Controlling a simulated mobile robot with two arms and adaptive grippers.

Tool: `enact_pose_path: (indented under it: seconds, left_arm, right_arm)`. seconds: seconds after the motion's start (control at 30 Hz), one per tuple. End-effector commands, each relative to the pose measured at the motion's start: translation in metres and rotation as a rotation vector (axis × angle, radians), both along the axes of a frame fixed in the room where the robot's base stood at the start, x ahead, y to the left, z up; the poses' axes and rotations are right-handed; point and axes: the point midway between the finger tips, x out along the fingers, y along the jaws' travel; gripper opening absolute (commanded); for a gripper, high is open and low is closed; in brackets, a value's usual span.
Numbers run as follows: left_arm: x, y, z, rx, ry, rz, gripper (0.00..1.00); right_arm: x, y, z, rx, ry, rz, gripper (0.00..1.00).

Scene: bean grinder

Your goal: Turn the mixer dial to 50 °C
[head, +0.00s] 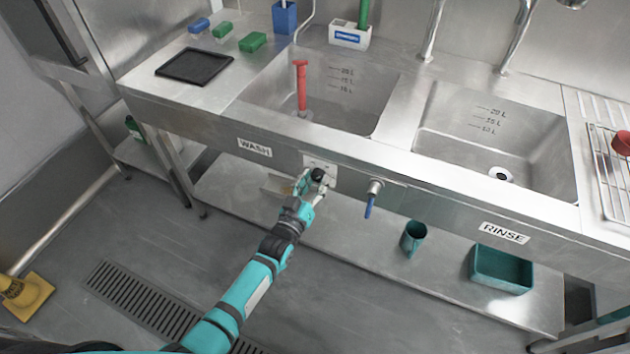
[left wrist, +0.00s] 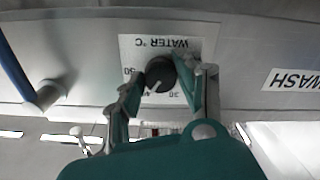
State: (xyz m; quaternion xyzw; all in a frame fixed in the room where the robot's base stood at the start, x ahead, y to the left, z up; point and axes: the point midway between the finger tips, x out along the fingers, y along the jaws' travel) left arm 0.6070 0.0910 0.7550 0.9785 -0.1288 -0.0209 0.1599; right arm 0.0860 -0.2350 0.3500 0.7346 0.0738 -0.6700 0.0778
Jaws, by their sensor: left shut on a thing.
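The mixer dial is a round black knob (head: 318,174) on a white plate below the wash sink's front edge. It also shows in the left wrist view (left wrist: 160,73), where the plate (left wrist: 190,47) reads "WATER °C" upside down. The dial's white mark points down and left in that view, near a number that looks like 40. Numbers to either side are small and partly covered by my fingers. My left gripper (head: 312,184) is shut on the dial, with one finger on each side of it, as the left wrist view (left wrist: 167,80) shows. My right gripper is not in view.
A blue-handled tap lever (head: 369,205) sticks out right of the dial. The wash basin holds a red upright pipe (head: 301,85). A teal cup (head: 414,238) and a teal bin (head: 502,269) stand on the lower shelf. A yellow object (head: 27,296) lies on the floor at left.

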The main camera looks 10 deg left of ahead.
Motion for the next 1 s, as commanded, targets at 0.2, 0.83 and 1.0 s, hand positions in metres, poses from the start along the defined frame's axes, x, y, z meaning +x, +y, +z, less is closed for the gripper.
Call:
enact_pose_path:
  seconds: [0.2,0.83,1.0]
  left_arm:
    - [-0.0007,0.0004,-0.0017,0.201,-0.05,0.0,0.04]
    - [-0.0003,0.0016,-0.0023,0.751,-0.197,-0.001,0.04]
    - [-0.0002,0.0018,-0.0022,0.855,-0.225,-0.001,0.04]
  right_arm:
    - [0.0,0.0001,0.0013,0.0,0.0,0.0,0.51]
    - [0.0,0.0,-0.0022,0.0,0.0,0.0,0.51]
    - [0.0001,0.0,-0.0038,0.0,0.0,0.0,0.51]
